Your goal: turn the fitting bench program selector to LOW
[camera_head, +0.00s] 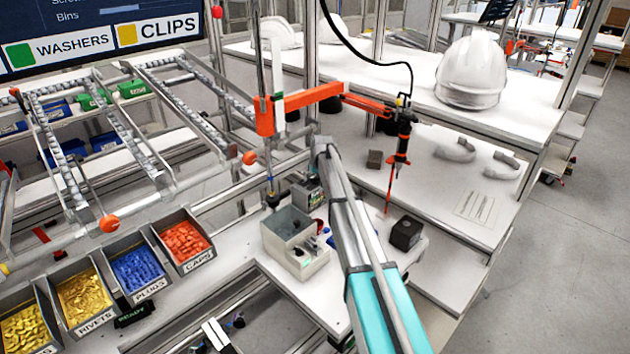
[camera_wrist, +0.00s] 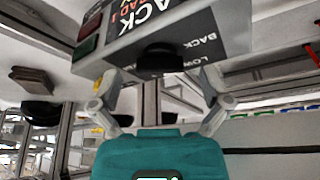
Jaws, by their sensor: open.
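The selector knob (camera_wrist: 160,60) is a dark round knob on the control box (camera_wrist: 228,28) in the upper middle of the wrist view. The box's dark face carries white lettering, with BACK and a partly hidden LOW near the knob's right side. The knob's pointer cannot be made out. My gripper (camera_wrist: 158,78) is open, with one finger on either side of the knob and gaps visible between. In the head view a small grey box (camera_head: 309,194) stands beside my arm's far end; my fingers and the knob are hidden there.
A hanging screwdriver (camera_head: 403,140) and orange bracket (camera_head: 290,100) are close above. A white helmet (camera_head: 471,70) sits on the upper shelf.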

